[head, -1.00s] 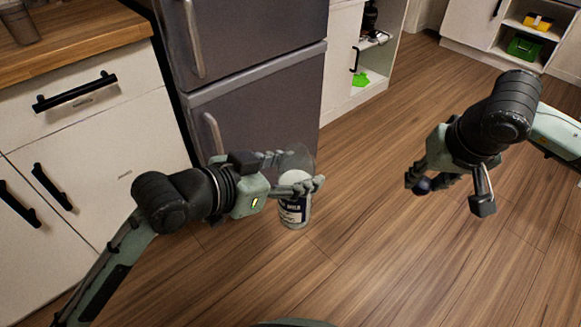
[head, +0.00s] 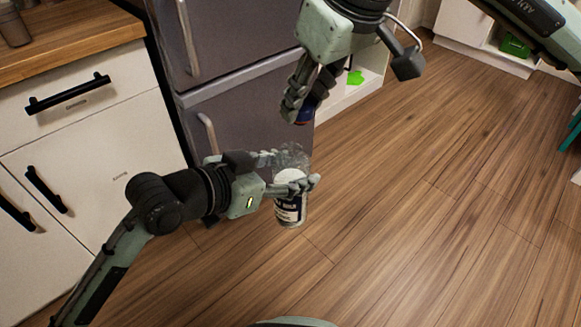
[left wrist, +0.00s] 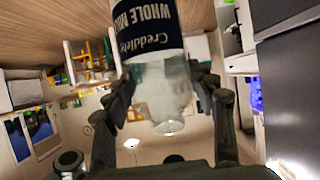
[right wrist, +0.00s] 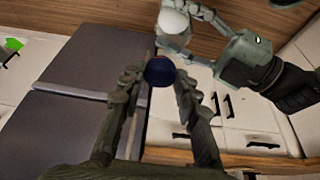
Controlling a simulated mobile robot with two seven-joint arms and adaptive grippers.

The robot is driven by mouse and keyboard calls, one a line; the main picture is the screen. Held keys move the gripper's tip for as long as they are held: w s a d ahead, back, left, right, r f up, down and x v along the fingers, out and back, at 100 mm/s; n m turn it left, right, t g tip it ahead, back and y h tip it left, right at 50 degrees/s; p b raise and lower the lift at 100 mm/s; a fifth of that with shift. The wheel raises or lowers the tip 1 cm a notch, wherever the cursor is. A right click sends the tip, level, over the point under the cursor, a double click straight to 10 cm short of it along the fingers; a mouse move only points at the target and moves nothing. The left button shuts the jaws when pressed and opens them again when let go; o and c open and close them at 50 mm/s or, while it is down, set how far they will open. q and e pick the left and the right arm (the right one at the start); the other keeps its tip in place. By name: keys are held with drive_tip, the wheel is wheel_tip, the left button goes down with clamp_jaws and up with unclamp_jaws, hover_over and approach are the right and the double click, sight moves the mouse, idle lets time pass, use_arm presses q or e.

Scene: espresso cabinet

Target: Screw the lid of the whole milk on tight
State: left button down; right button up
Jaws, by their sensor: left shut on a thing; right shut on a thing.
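The whole milk bottle (head: 289,208) is a clear bottle with white contents and a dark label. It stands roughly upright in my left gripper (head: 297,172), whose fingers close around its upper part. In the left wrist view its label (left wrist: 147,22) and clear bare neck (left wrist: 163,98) show between the fingers. My right gripper (head: 308,98) is shut on the dark blue lid (head: 304,116), above the bottle and apart from it. The lid (right wrist: 159,71) shows between the right fingertips in the right wrist view, with the bottle (right wrist: 173,24) beyond it.
A grey fridge (head: 240,140) stands behind the bottle. White drawers and cabinets (head: 85,140) with a wooden counter (head: 70,40) are at the left. An open shelf unit with a green item (head: 354,77) is behind the right gripper. The wooden floor (head: 430,220) at the right is clear.

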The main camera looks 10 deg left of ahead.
sight(299, 121)
drive_tip(key=shift+s+a+r+n, duration=0.4)
drive_tip(key=shift+a+r, duration=0.2)
drive_tip(key=shift+a, duration=0.1)
drive_tip(key=shift+f, duration=2)
drive_tip(key=shift+d, duration=0.1)
drive_tip(key=shift+f, duration=0.85)
drive_tip(key=shift+f, duration=0.55)
